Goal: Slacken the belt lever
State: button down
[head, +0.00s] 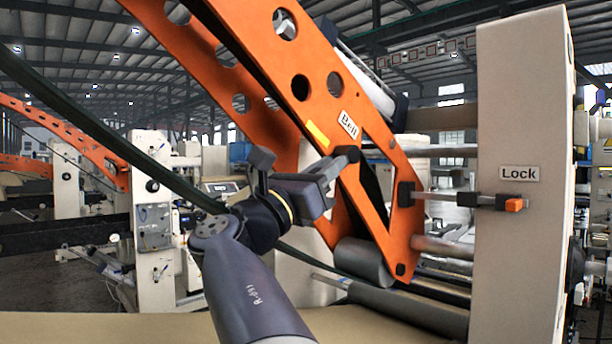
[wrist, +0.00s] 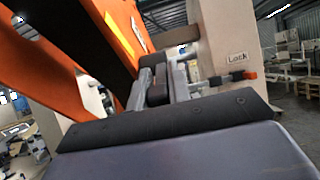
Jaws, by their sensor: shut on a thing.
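The belt lever (head: 348,154) is a short dark lever on the orange arm frame, just below the "Belt" label (head: 349,124). My gripper (head: 336,168) reaches it from the left and is shut on it. In the wrist view the dark lever (wrist: 157,90) shows between the two grey fingers of my gripper (wrist: 158,82), close to the orange frame. The fingers hide part of the lever, so its exact angle is hard to tell.
The orange arm frame (head: 300,88) rises to the upper left. A pale post (head: 515,240) with a "Lock" label and an orange-tipped lock handle (head: 514,205) stands right. A grey roller (head: 362,262) lies below the frame. Brown sheet (head: 110,328) spans the front.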

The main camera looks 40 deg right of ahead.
jog(key=shift+d+f+h+b, duration=0.15)
jog(key=shift+f+h+b, duration=0.4)
jog(key=shift+b, duration=0.3)
jog(key=shift+h+b, duration=0.25)
jog(key=shift+b, duration=0.05)
jog(key=shift+r, duration=0.1)
jog(key=c, duration=1.3)
grip_release()
jog(key=shift+t, duration=0.3)
jog(key=b+v, duration=0.3)
jog(key=v, duration=0.7)
jog(key=shift+a+f, duration=0.3)
